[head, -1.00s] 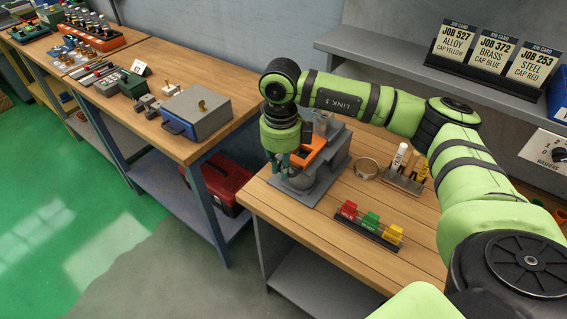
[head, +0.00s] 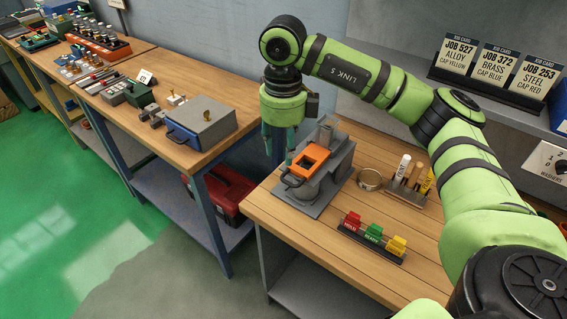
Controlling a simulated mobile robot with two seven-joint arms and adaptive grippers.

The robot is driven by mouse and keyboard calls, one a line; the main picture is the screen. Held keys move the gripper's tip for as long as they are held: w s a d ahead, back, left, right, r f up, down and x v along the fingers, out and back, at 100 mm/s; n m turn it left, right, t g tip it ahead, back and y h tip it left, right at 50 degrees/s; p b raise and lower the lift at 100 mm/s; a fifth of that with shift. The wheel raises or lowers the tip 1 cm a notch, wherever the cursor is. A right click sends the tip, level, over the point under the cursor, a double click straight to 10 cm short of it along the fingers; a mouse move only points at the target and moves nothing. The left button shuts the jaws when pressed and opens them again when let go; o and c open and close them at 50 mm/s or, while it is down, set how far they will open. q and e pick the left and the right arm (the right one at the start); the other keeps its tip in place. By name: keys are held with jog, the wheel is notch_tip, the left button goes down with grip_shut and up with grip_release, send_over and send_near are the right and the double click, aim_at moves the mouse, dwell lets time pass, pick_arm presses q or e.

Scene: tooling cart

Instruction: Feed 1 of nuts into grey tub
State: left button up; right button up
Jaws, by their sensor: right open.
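My right gripper (head: 279,147) hangs fingers down at the left rear of a grey machine on the near bench. Its jaws are open, with nothing visible between them. The machine (head: 341,166) has an orange frame on top (head: 311,158), a dark handle at its front left and a rounded grey body, possibly the grey tub; I cannot tell for sure. A clear cup-like piece (head: 326,134) stands behind the orange frame. I cannot make out any nuts. My left gripper is not in view.
A rack of red, green and yellow tags (head: 373,237), a metal ring (head: 369,179) and a marker holder (head: 407,186) stand on the bench. Job cards (head: 495,67) sit on the shelf behind. The left bench holds a grey box (head: 203,123).

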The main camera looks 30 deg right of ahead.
jog(key=shift+r, duration=1.4)
